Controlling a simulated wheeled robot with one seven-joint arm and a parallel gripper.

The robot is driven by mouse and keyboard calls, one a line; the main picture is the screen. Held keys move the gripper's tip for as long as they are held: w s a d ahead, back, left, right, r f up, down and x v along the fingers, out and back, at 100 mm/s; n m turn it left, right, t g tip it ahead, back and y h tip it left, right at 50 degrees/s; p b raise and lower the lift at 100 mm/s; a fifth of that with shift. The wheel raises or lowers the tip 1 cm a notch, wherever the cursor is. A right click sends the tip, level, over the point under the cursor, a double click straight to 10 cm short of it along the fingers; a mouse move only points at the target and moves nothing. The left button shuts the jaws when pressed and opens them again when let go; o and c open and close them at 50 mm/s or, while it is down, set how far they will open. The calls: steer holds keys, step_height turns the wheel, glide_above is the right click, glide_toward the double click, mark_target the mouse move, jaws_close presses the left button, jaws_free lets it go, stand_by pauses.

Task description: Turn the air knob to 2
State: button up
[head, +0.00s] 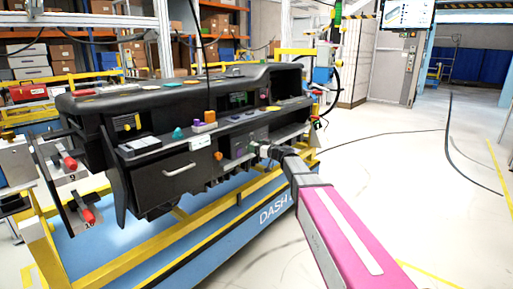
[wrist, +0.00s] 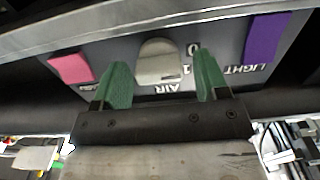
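The air knob (wrist: 158,60) is a light grey, rounded knob on the dark panel in the wrist view, where the lettering appears upside down. "AIR" is printed by it, and a 0 and what looks like a 1 show to its right. The knob's exact pointing direction is hard to tell. My gripper (wrist: 161,76) has two green fingers, one on each side of the knob, with a gap on both sides. It is open and holds nothing. In the head view, my gripper (head: 256,149) is at the dashboard's front panel, and the knob cannot be made out.
A pink block (wrist: 72,68) and a purple block (wrist: 267,38), beside the word "LIGHT", flank the knob on the panel. A metal ledge (wrist: 120,30) runs along the panel. The dashboard (head: 95,103) sits on a blue and yellow stand, with a drawer handle (head: 180,170) at left.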

steer(key=c, duration=0.7)
steer(key=m, duration=0.3)
steer(key=shift+m, duration=0.4)
steer(key=shift+w+d+m, duration=0.1)
steer(key=shift+m, duration=1.8)
steer(key=o, duration=0.9)
steer(key=shift+f, duration=0.1)
